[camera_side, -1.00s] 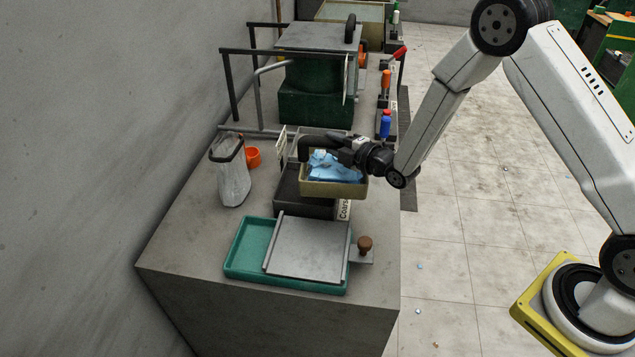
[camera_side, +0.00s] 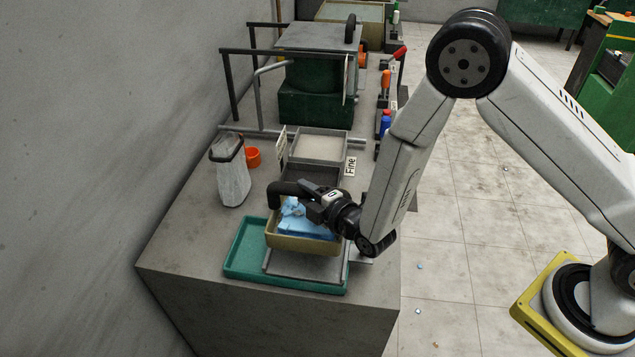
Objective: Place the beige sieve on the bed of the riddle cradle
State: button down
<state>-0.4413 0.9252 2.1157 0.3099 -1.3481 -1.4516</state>
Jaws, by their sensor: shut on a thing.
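The beige sieve (camera_side: 300,243) is a shallow tan box with light blue pieces (camera_side: 306,226) inside. My gripper (camera_side: 312,207) is shut on it and holds it over the riddle cradle. The cradle's flat grey bed (camera_side: 305,266) has side rails and sits across a teal tray (camera_side: 243,262). The sieve covers the back of the bed and looks roughly level. I cannot tell whether its underside touches the bed. My gripper hides the exact grip point.
Behind stand a dark tray (camera_side: 318,174) and a grey-rimmed tray (camera_side: 320,148) by a "Fine" label (camera_side: 351,166). The bench's front left is clear.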

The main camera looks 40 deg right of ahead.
send_over(308, 226)
jog(key=shift+f, duration=2.2)
jog(key=shift+f, duration=1.8)
jog(key=shift+f, duration=0.1)
jog(key=shift+c, duration=1.6)
grip_release()
jog(key=s+d+r, duration=0.1)
jog(key=s, duration=1)
jog(key=shift+s+d+r, duration=0.3)
jog(key=shift+s+r, duration=0.05)
jog(key=shift+s, duration=0.05)
